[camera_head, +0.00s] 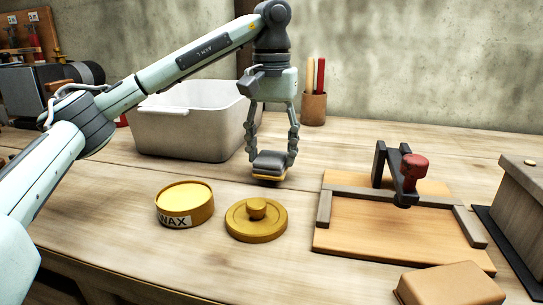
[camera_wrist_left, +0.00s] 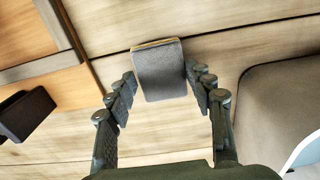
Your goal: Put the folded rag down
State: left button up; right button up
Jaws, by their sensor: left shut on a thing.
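The folded rag (camera_head: 268,163) is a small dark grey pad with a yellow edge along its underside. My left gripper (camera_head: 271,156) points down and is shut on it, a finger at each side. The rag is low over the bench, behind the wax lid; I cannot tell whether it touches the wood. In the left wrist view the rag (camera_wrist_left: 160,70) shows between the two fingers of the left gripper (camera_wrist_left: 161,86), with bare planks around it. My right gripper is not in view.
A wax tin (camera_head: 184,206) and its yellow lid (camera_head: 270,226) stand in front. A grey bin (camera_head: 180,136) is behind left, a pencil cup (camera_head: 313,108) at the back. A wooden board (camera_head: 400,228) with a red-handled clamp (camera_head: 412,168) is right, a tan block (camera_head: 450,287) in front.

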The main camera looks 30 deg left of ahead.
pick_arm(q)
jog(key=shift+f, duration=0.7)
jog(key=o, duration=0.6)
jog(key=shift+f, duration=0.1)
jog(key=o, duration=0.3)
jog(key=shift+o, duration=0.6)
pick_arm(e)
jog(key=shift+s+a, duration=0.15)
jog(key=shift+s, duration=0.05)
